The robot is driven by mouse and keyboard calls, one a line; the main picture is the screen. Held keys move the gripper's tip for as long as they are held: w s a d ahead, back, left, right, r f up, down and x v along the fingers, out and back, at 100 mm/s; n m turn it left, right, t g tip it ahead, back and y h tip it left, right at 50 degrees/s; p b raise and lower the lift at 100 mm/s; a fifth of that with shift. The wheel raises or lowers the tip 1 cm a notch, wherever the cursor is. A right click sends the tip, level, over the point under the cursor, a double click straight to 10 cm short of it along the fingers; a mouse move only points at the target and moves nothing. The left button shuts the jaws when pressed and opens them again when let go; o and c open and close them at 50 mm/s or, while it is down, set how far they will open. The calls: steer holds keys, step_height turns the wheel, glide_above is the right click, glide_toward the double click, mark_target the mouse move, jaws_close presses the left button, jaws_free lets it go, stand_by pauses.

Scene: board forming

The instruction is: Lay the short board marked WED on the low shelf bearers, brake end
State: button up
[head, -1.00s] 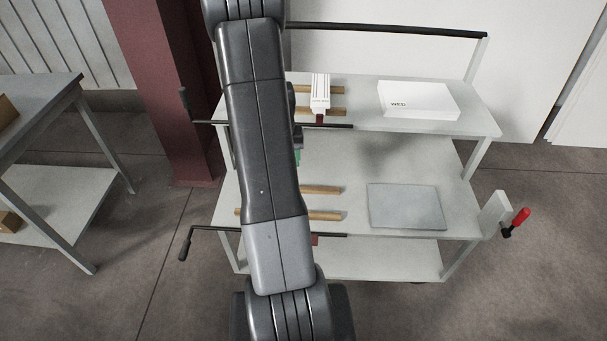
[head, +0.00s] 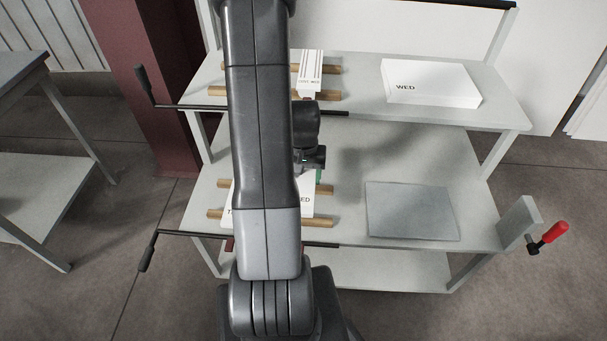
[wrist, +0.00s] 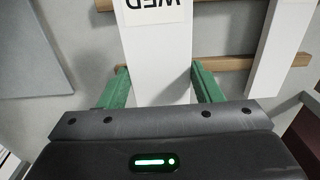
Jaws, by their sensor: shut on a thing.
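The short white board marked WED (wrist: 156,45) is between the green fingers of my gripper (wrist: 161,84) in the wrist view, its lettering upside down there. My gripper is shut on it. In the head view the board (head: 303,208) shows partly beside my arm, over the low shelf's wooden bearers (head: 324,215). In the wrist view it crosses above the bearers (wrist: 225,63); I cannot tell whether it touches them. My gripper (head: 319,177) is partly hidden by my arm in the head view. A second white board (wrist: 282,45) lies across the bearers, apart from the held one.
A grey plate (head: 412,211) lies on the low shelf, right of the bearers. The upper shelf (head: 360,68) carries a thick white block marked WED (head: 432,86) and narrow white pieces (head: 310,68) on bearers. A red-handled clamp (head: 553,232) sticks out at right. Black-handled rods (head: 147,88) project left.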

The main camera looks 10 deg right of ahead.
steer(key=shift+s+f+b, duration=0.1)
steer(key=shift+f+b, duration=0.1)
steer(key=shift+b, duration=0.15)
step_height(320, 180, down, 8)
steer(key=b, duration=0.6)
steer(key=shift+r+b, duration=0.2)
steer(key=shift+b, duration=0.15)
steer(key=shift+f, duration=0.3)
steer(key=o, duration=1.6)
steer(key=shift+c, duration=0.2)
steer(key=shift+r, duration=0.1)
step_height(320, 180, up, 14)
steer(key=shift+f+p, duration=0.15)
steer(key=shift+p, duration=0.65)
steer(key=shift+f, duration=0.1)
